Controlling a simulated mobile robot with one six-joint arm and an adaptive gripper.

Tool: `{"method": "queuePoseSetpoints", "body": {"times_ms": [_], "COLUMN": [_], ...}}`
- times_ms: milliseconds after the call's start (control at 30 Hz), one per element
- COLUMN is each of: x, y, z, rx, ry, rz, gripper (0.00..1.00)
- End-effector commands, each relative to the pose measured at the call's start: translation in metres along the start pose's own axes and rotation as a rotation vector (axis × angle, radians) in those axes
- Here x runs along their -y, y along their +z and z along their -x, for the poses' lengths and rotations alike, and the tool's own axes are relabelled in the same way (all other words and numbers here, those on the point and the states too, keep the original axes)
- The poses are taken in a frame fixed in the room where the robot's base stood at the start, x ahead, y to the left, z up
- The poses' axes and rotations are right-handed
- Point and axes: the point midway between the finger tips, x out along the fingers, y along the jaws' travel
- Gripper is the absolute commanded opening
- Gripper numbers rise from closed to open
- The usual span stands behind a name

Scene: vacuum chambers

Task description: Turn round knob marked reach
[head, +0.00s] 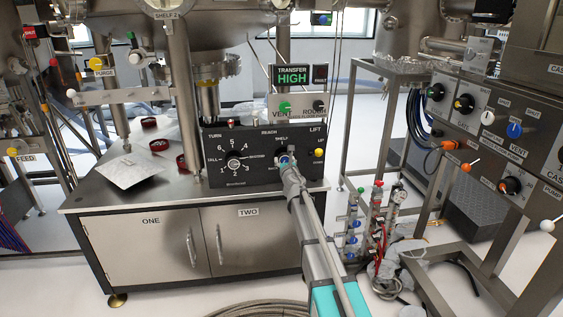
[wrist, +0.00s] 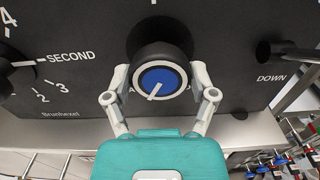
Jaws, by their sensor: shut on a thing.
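The round reach knob (wrist: 160,78) has a black body and a blue cap with a white ring. Its white pointer line aims to the lower left in the wrist view. My gripper (wrist: 160,84) is shut on it, one grey finger on each side. In the head view my gripper (head: 284,163) meets the black panel (head: 218,140) below the REACH label (head: 268,132). There it hides most of the knob. The lettering around the knob is mostly covered by the fingers.
The numbered TURN dial (head: 235,162) is left of the reach knob. A yellow button (head: 319,152) and a lift control, marked DOWN in the wrist view, are to the right. The TRANSFER HIGH display (head: 292,76) stands above. A tilted metal plate (head: 130,170) lies on the bench.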

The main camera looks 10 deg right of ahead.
Motion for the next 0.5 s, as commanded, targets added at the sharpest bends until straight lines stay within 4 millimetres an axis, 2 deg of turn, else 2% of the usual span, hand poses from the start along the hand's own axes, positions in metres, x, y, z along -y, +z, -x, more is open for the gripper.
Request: {"method": "queuePoseSetpoints", "body": {"times_ms": [500], "x": [-0.0014], "y": [0.0009], "z": [-0.003], "rx": [0.002], "ry": [0.007], "rz": [-0.036], "gripper": [0.26]}}
